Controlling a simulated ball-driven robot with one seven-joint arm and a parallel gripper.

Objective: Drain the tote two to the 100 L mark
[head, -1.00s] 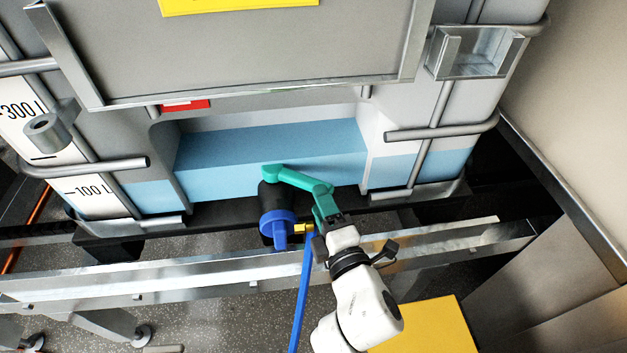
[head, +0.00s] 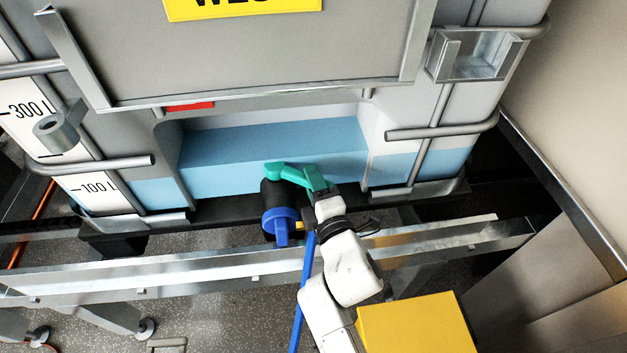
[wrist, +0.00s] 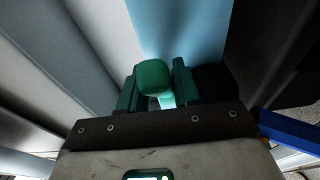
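The tote (head: 270,50) is a grey caged tank. Pale blue liquid (head: 270,150) shows in its lower part, with its top close to the height of the 100 L mark (head: 95,188); I cannot tell exactly how they compare. A black outlet valve (head: 283,200) with a blue cap (head: 280,224) sits at the bottom front. Its green handle (head: 287,171) points right. My gripper (head: 322,182) is at the handle's right end.
A galvanised rail (head: 200,265) runs in front of the tote, below the valve. A blue pole or hose (head: 302,290) drops beside the valve. A yellow block (head: 415,325) stands at the lower right. A wall (head: 585,110) closes the right side.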

